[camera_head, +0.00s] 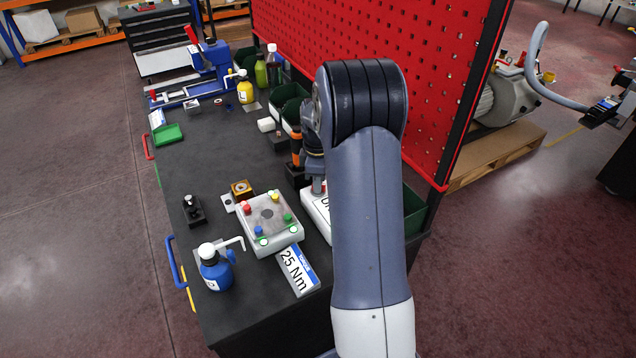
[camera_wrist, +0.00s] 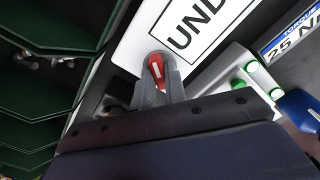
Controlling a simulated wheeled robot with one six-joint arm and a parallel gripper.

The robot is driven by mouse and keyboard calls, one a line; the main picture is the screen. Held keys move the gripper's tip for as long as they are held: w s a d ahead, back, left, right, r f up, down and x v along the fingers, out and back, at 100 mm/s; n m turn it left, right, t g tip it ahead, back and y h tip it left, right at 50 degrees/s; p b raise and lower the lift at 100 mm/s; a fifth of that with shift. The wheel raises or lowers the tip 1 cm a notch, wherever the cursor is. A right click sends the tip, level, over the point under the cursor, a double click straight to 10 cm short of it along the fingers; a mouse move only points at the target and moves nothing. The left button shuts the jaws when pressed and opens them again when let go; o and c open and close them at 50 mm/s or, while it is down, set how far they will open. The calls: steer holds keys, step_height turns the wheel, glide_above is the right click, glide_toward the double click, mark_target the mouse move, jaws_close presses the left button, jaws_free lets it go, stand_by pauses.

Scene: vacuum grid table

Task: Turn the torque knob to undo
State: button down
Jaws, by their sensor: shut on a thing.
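The torque knob (camera_wrist: 156,70) shows in the wrist view as a small red piece with a white line. It sits on a white panel (camera_wrist: 135,38) marked "UND", the rest of the word being cut off. My gripper (camera_wrist: 160,88) is shut on the knob, with a finger on either side of it.
The grey box with coloured knobs (camera_head: 268,238) stands close to the left. A "25 Nm" card (camera_head: 296,270) lies in front, with a blue bottle (camera_head: 215,268) further left. Green bins (camera_wrist: 45,90) fill the left of the wrist view. A red pegboard (camera_head: 430,90) rises behind.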

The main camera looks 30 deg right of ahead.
steer(key=shift+m, duration=0.8)
steer(key=c, duration=1.4)
jaws_free()
steer(key=shift+c, duration=0.2)
steer(key=shift+r, duration=0.1)
step_height(320, 180, up, 11)
steer(key=b, duration=0.1)
steer(key=shift+f, duration=0.25)
